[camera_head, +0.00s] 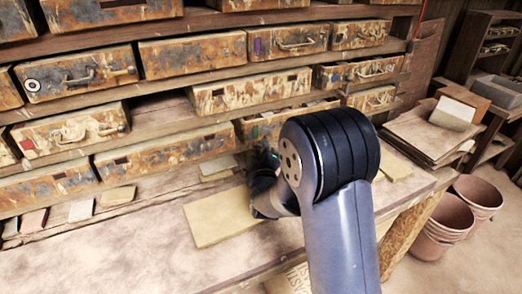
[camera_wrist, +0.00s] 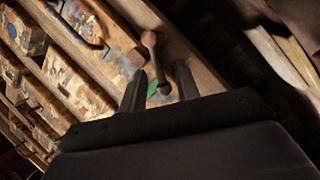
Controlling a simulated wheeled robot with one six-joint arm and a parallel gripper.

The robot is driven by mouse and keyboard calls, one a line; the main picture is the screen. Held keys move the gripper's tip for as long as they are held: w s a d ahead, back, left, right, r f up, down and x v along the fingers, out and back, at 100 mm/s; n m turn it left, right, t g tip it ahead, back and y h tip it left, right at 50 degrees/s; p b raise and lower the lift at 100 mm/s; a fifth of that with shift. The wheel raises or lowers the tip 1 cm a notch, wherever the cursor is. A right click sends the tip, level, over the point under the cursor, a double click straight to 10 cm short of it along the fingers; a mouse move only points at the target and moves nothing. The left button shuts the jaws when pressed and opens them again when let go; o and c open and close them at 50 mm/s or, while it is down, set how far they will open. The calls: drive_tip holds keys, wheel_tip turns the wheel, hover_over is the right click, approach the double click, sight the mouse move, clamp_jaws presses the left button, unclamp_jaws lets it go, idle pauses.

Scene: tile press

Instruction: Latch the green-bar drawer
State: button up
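The green-bar drawer (camera_head: 245,130) is in the lower shelf row, its rust-stained front mostly behind my arm in the head view. Its inside shows over the top edge, so it seems to stand a little out. In the wrist view its green bar (camera_wrist: 154,88) shows between my fingers, beside a dark metal lever (camera_wrist: 149,45) with rounded ends. My gripper (camera_wrist: 160,68) is open, its two fingers apart on either side of the lever's lower end. I cannot tell whether they touch it. In the head view my gripper (camera_head: 262,160) is largely hidden by my wrist.
Other stained drawers with handles and colored marks fill the shelves, such as a purple-marked one (camera_head: 288,42) and a red-marked one (camera_head: 68,132). A tan tile (camera_head: 220,217) lies on the bench below. Stacked boards (camera_head: 425,135) and clay pots (camera_head: 447,222) are at the right.

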clamp_jaws()
drive_tip(key=shift+r, duration=0.1)
idle(0.3)
drive_tip(key=shift+w+d+r+m+g+b, duration=0.15)
drive_tip(key=shift+r+m+g+b, duration=0.15)
drive_tip(key=shift+m, duration=0.35)
drive_tip(key=shift+s+d+r+m+g+b, duration=0.15)
drive_tip(key=shift+m+g+b, duration=0.1)
drive_tip(key=shift+m, duration=0.4)
drive_tip(key=shift+w, duration=0.1)
unclamp_jaws()
drive_tip(key=s+r+b, duration=0.1)
drive_tip(key=s, duration=0.9)
drive_tip(key=shift+s+d, duration=0.15)
drive_tip(key=shift+s, duration=0.25)
